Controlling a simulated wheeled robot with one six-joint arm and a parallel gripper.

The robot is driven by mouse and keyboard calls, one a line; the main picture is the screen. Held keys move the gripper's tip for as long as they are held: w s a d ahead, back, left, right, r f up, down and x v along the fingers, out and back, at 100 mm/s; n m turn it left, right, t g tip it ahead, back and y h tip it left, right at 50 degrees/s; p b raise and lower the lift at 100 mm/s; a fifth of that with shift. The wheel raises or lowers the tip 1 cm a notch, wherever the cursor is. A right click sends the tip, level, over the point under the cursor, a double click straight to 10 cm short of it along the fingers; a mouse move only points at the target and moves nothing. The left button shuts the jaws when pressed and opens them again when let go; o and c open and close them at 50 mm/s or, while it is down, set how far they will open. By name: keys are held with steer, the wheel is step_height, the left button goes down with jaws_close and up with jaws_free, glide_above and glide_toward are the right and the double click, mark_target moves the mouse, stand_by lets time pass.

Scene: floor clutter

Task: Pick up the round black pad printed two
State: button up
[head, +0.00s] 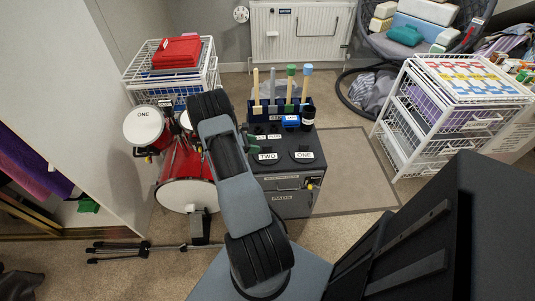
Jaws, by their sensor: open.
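The round black pad printed TWO (266,157) lies flat on top of a dark grey cabinet (292,197), near its front left. A matching pad printed ONE (303,155) lies beside it on the right. My arm reaches from the bottom of the head view up past the cabinet's left side. My gripper (250,140) shows only in small part, just beyond the arm, near the cabinet's left edge and up and left of the TWO pad. It is open and apart from the pad, with nothing visible in it. Most of it is hidden behind my arm.
A red drum kit (187,181) is close on the left. A white wire drawer unit (405,125) stands right. Carpet between is clear.

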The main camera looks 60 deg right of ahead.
mark_target(266, 146)
steer(key=shift+x, duration=3.45)
jaws_close()
